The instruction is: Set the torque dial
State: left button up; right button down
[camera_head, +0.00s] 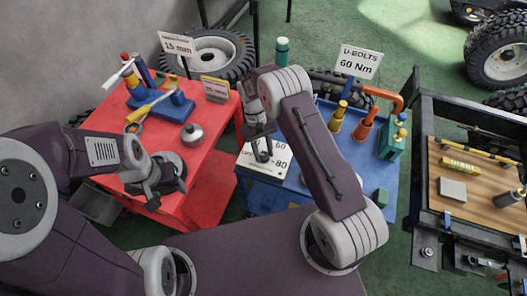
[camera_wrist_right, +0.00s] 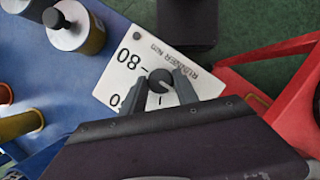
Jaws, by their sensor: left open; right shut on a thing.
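The torque dial is a white plate (camera_head: 281,159) with printed numbers, 60 and 80 among them, on the blue cart. A dark round knob (camera_wrist_right: 160,80) stands on this plate in the right wrist view. My right gripper (camera_head: 263,156) is over the plate, and its two fingers (camera_wrist_right: 159,88) are shut on the knob, one on each side. The knob's pointer setting is too small to read surely. A sign reading "U-BOLTS 60 Nm" (camera_head: 359,62) stands behind the blue cart. My left gripper (camera_head: 166,190) is open and empty above the red cart's near side.
The red cart (camera_head: 215,160) holds a blue tool stand (camera_head: 170,108), a round grey weight-like object (camera_head: 192,135) and a "15 mm" sign (camera_head: 178,44). The blue cart (camera_head: 325,186) also holds an orange pipe (camera_head: 382,98) and yellow-capped bottles. A wooden-topped bench (camera_head: 478,196) stands at right.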

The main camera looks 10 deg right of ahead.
jog(key=c, duration=0.9)
grip_release()
jog(key=shift+c, duration=0.2)
jog(key=b+v, duration=0.1)
jog(key=v, duration=0.8)
